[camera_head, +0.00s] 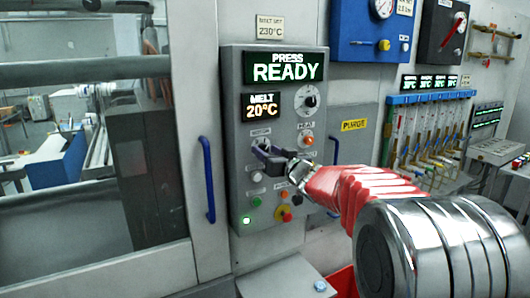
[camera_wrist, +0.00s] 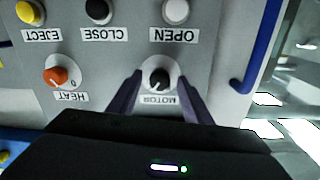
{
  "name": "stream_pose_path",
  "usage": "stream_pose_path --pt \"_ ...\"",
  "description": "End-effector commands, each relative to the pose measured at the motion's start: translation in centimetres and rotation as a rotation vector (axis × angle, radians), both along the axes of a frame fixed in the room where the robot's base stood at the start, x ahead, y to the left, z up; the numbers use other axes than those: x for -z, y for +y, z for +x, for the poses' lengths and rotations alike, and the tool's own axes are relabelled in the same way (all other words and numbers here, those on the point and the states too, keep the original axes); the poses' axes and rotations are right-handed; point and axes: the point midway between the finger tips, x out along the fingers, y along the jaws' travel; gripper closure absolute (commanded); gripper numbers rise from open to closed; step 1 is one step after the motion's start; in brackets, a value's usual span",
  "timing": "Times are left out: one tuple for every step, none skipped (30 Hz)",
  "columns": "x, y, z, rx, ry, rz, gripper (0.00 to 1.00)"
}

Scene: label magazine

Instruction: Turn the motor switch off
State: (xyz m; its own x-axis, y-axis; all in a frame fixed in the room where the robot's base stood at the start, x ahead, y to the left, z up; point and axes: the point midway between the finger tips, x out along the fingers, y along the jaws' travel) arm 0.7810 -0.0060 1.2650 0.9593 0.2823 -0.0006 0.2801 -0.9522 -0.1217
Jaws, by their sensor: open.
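The motor switch (camera_wrist: 157,79) is a round black knob with a white pointer line, on a grey panel above a MOTOR label that appears upside down in the wrist view. My gripper (camera_wrist: 159,76) is open, with one dark finger on each side of the knob. I cannot tell whether either finger touches it. In the head view my gripper (camera_head: 263,150) reaches to the left side of the grey control panel (camera_head: 236,100), and its fingers partly hide the switch there.
The orange HEAT knob (camera_wrist: 56,77) is beside the motor switch. White OPEN (camera_wrist: 175,10), black CLOSE (camera_wrist: 98,10) and yellow EJECT (camera_wrist: 29,12) buttons share the panel. Blue handles (camera_head: 208,180) flank it. The panel's display (camera_head: 285,68) reads PRESS READY.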

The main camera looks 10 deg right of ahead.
Motion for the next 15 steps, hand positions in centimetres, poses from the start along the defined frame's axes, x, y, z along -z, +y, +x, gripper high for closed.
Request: stream_pose_path --pt "0.01 0.11 0.26 0.000 0.000 0.000 0.55" --pt "0.02 0.13 0.37 0.000 0.000 0.000 0.55" --pt "0.03 0.16 0.46 0.000 0.000 0.000 0.55" --pt "0.03 0.17 0.51 0.000 0.000 0.000 0.55" --pt "0.03 0.17 0.54 0.000 0.000 0.001 0.55" --pt "0.02 0.18 0.56 0.000 0.000 0.000 0.55" --pt "0.02 0.18 0.56 0.000 0.000 0.001 0.55" --pt "0.02 0.18 0.55 0.000 0.000 0.001 0.55" --pt "0.01 0.18 0.54 0.000 0.000 0.000 0.55" --pt "0.01 0.18 0.54 0.000 0.000 0.000 0.55" --pt "0.01 0.18 0.54 0.000 0.000 0.000 0.55" --pt "0.01 0.19 0.54 0.000 0.000 0.000 0.56" --pt "0.01 0.19 0.53 0.000 0.000 0.000 0.59" --pt "0.01 0.19 0.53 0.000 0.000 0.000 0.61" --pt "0.01 0.19 0.53 0.000 0.000 0.000 0.64"
